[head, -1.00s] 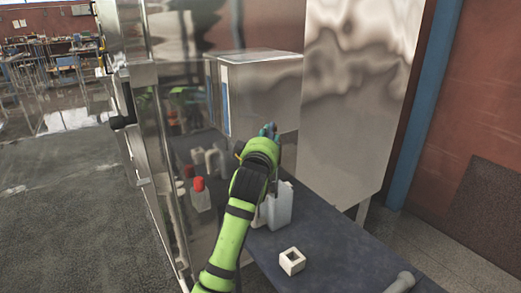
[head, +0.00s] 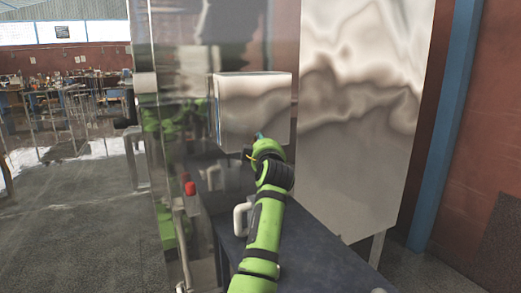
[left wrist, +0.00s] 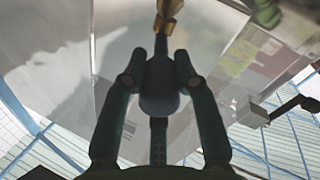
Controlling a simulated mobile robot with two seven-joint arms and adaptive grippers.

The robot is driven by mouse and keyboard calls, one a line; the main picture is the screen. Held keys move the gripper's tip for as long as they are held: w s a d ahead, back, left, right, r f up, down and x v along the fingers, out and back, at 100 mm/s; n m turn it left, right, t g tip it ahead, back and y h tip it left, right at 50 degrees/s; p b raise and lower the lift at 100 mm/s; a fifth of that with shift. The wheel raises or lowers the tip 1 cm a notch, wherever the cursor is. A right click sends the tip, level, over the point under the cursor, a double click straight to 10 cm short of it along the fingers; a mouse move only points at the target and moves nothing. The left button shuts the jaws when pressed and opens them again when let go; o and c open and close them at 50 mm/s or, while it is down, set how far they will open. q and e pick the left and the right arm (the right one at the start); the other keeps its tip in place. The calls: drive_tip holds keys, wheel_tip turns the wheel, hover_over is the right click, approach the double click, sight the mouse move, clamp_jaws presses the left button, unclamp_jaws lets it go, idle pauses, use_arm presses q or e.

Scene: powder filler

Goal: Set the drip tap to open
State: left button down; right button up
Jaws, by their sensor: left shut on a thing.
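The drip tap shows in the left wrist view as a brass body (left wrist: 168,14) at the top, with a dark blue-grey handle (left wrist: 158,98) below it. My left gripper (left wrist: 157,70) has one finger on each side of this handle and is shut on it. In the head view my left gripper (head: 257,141) is small, just below the metal box on the machine, and mostly hidden by my green arm. A small blue bit shows at its tip, too small to identify. My right gripper is in neither view.
A shiny metal box (head: 254,108) juts out above the gripper. A tall metal cabinet (head: 360,120) stands to the right. A dark bench (head: 320,255) lies below, with a white handled container (head: 241,222) partly behind my arm. A red cap (head: 190,188) shows left.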

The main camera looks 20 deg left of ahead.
use_arm(q)
drive_tip(key=shift+f, duration=0.2)
drive_tip(key=c, duration=0.9)
unclamp_jaws()
drive_tip(key=shift+w, duration=0.15)
drive_tip(key=v, duration=0.7)
drive_tip(key=shift+s+d, duration=0.15)
drive_tip(key=shift+s, duration=0.1)
